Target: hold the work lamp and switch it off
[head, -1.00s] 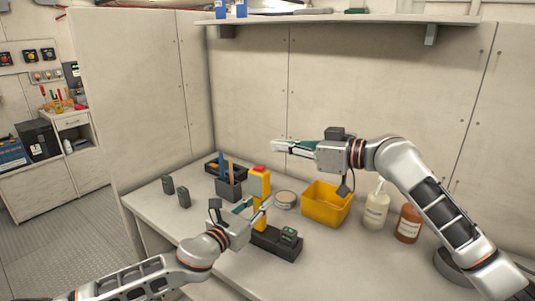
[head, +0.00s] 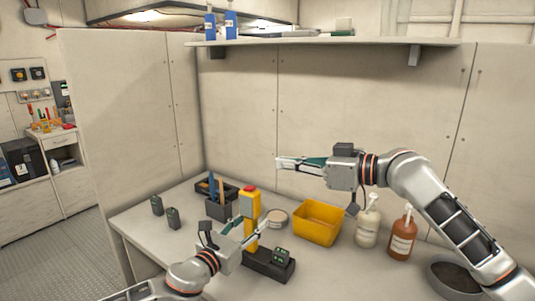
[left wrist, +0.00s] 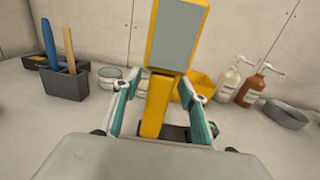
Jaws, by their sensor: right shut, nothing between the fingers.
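The work lamp (head: 250,205) is yellow with a red button (head: 250,189) on top. It stands upright on the bench, and also shows in the left wrist view (left wrist: 155,107) with its grey panel facing the camera. My left gripper (head: 253,224) is open, with one finger on each side of the lamp's lower stem. In the left wrist view a gap shows between the stem and each finger. My right gripper (head: 281,163) is shut and empty, above the bench behind and to the right of the lamp. The fingers partly hide the lamp's lower end.
A black charger-like base (head: 268,265) sits right beside the lamp. A yellow bin (head: 317,222), two bottles (head: 402,238), a round tin (head: 276,218) and a dark tool holder (head: 219,209) stand around it. Two small dark blocks (head: 172,217) lie left. A shelf (head: 330,41) hangs above.

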